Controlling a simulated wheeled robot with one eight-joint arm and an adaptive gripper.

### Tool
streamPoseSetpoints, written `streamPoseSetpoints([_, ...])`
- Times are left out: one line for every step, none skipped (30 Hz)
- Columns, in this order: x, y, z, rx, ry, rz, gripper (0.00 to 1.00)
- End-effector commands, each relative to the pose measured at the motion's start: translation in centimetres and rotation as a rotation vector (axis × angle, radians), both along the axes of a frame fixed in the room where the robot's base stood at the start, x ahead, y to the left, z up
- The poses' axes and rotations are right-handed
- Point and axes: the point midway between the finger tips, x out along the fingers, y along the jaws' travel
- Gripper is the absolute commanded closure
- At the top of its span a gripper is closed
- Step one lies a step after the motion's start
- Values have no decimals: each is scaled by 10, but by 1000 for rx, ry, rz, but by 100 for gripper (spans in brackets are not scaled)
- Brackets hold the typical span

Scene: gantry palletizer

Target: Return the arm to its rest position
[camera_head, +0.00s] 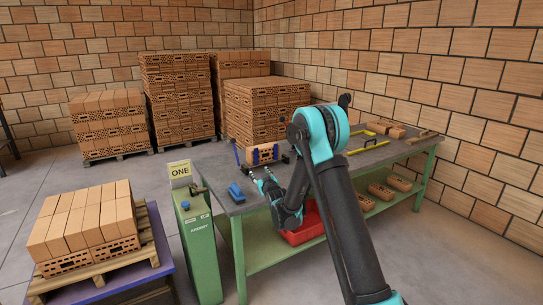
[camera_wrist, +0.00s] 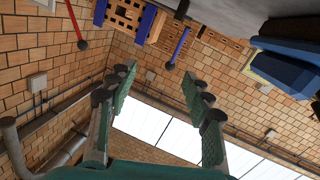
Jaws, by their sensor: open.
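My arm (camera_head: 325,190) is black and turquoise, folded at a high elbow, with its forearm coming down over the workbench. My gripper (camera_head: 264,180) hangs over the bench's left part, partly hidden by my wrist. In the wrist view my gripper (camera_wrist: 158,84) shows two green fingers spread apart with nothing between them. A brick with blue clamp jaws (camera_head: 262,154) stands on the bench behind the gripper. It also shows at the top of the wrist view (camera_wrist: 125,15). A blue object (camera_head: 236,193) lies on the bench left of the gripper.
The grey-topped workbench (camera_head: 215,170) carries yellow-handled tools (camera_head: 370,146) and loose bricks at the back right. A red bin (camera_head: 303,227) sits below its top. A green cabinet (camera_head: 198,245) and a brick pallet (camera_head: 95,285) stand left. Brick stacks (camera_head: 180,100) line the back.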

Motion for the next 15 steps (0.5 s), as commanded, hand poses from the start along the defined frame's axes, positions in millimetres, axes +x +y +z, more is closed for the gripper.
streamPoseSetpoints([-6,-16,7,-7,32,-18,49])
streamPoseSetpoints([-10,-24,10,-11,55,-26,49])
streamPoseSetpoints([-16,-37,14,-17,88,-41,49])
streamPoseSetpoints([-21,-47,17,-22,114,-52,49])
streamPoseSetpoints([-27,-56,20,-27,139,-63,49])
streamPoseSetpoints([-35,-69,23,-33,173,-77,49])
streamPoseSetpoints([-42,-78,25,-37,199,-88,49])
streamPoseSetpoints([-49,-87,27,-40,225,-99,49])
streamPoseSetpoints([-59,-99,29,-46,259,-112,49])
streamPoseSetpoints([-67,-109,30,-49,285,-123,49])
streamPoseSetpoints([-76,-118,31,-52,311,-135,49])
streamPoseSetpoints([-88,-130,32,-56,345,-147,49])
streamPoseSetpoints([-97,-138,32,-58,371,-159,49])
streamPoseSetpoints([-107,-147,33,-60,397,-170,49])
streamPoseSetpoints([-121,-158,33,-63,432,-183,49])
